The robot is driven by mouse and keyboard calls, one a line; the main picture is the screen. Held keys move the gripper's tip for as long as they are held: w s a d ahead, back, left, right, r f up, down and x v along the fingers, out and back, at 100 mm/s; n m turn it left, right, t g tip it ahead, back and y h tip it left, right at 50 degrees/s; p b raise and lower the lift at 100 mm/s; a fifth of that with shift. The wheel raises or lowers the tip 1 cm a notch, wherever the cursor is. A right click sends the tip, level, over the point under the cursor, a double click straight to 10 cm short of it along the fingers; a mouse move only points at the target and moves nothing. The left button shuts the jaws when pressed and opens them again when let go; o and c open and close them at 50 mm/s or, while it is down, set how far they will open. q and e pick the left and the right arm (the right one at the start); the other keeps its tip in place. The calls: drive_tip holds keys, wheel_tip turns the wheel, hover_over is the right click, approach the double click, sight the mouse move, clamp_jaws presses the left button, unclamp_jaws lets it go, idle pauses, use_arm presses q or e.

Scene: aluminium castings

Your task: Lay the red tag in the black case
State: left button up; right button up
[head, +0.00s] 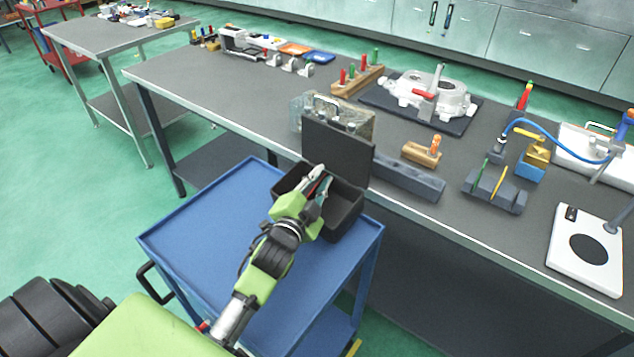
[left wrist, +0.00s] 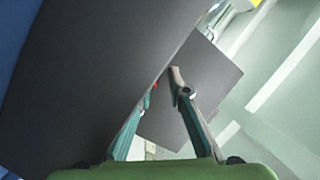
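The black case (head: 346,222) sits on the blue cart with its lid (head: 338,150) standing up at the back, against the bench edge. My left gripper (head: 323,175) is over the case, in front of the lid. In the left wrist view its two fingertips (left wrist: 164,80) stand a little apart, with nothing clearly held between them. A small red spot (left wrist: 155,86) shows at the left fingertip; I cannot tell whether it is the red tag. No red tag is clearly seen elsewhere, and the gripper hides part of the case's inside. My right gripper is out of view.
The blue cart (head: 205,215) has free room left of the case.

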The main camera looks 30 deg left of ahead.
use_arm(q)
drive_tip(key=s, duration=0.3)
drive_tip(key=s+d, duration=0.1)
drive_tip(key=s, duration=0.7)
drive_tip(key=shift+s+d+r, duration=0.15)
drive_tip(key=shift+s+d, duration=0.1)
drive_tip(key=shift+d, duration=0.05)
drive_tip(key=shift+s+r, duration=0.2)
idle(0.3)
